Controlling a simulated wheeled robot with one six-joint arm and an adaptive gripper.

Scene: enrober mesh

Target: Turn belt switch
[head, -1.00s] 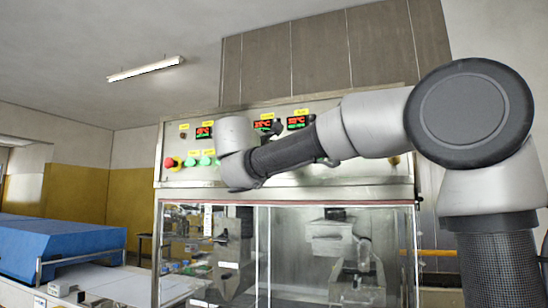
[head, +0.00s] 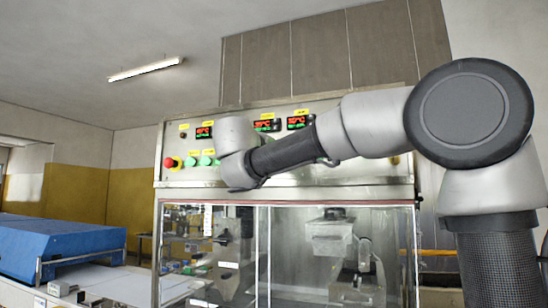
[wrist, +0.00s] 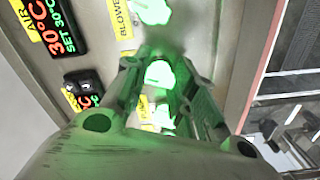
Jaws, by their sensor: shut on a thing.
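The control panel (head: 172,150) of the enrober faces me, with a row of green buttons (head: 199,161) on its left part. My gripper is hidden behind my own arm in the head view. In the wrist view my gripper (wrist: 167,48) reaches to the panel face, its two fingers close together around a switch whose body is hidden between the tips. A green-lit button (wrist: 158,74) shows between the fingers, and another (wrist: 152,10) beyond the tips. I cannot read the belt label.
A red stop button (head: 171,162) sits at the panel's left end. Red-digit temperature displays (wrist: 64,36) lie beside the fingers in the wrist view. Below the panel is a glass-fronted cabinet (head: 290,250). A blue cover (head: 62,247) stands at left.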

